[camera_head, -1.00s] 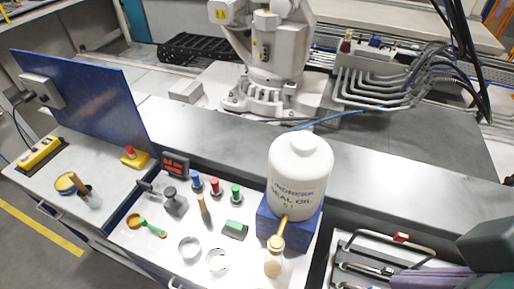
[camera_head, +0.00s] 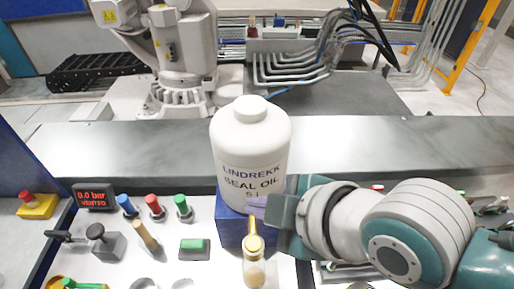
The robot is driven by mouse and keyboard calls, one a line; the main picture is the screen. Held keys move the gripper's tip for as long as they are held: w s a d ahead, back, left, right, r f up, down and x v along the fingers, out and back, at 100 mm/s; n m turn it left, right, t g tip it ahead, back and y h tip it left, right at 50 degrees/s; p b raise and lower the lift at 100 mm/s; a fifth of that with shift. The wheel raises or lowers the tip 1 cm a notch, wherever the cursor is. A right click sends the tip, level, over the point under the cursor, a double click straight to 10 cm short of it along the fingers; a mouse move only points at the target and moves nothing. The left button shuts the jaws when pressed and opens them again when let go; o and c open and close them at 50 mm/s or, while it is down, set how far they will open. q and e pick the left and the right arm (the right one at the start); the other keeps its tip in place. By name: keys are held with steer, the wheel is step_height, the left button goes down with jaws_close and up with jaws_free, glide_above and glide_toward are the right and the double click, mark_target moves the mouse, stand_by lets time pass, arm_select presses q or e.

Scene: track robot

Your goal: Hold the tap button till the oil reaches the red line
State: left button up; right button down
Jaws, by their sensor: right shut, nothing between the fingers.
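A white oil bottle (camera_head: 250,150) labelled "LINDREKK SEAL OIL" stands upright on a blue block (camera_head: 229,233). A brass tap (camera_head: 254,240) sticks out at the front of the block. A small clear vessel (camera_head: 254,270) with a pale tan lower part is below the tap; I cannot make out a red line or the oil level. My right gripper (camera_head: 257,206) has purple fingers, shut and empty, close to the top of the tap and in front of the bottle's lower edge. I cannot tell whether they touch the tap button. My left gripper is not in view.
On the white bench to the left are a display (camera_head: 95,196) reading "0.0 bar VENTED", several coloured knobs (camera_head: 154,207), a wooden-handled tool (camera_head: 146,236) and a green block (camera_head: 194,248). A red button on a yellow box (camera_head: 37,206) is further left. A grey ledge runs behind.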

mark_target(259, 247)
steer(key=shift+f, duration=0.1)
step_height(259, 247, down, 8)
steer(key=b, duration=0.8)
steer(key=shift+s, duration=0.1)
steer(key=shift+f, duration=0.3)
stand_by(0.4)
stand_by(0.8)
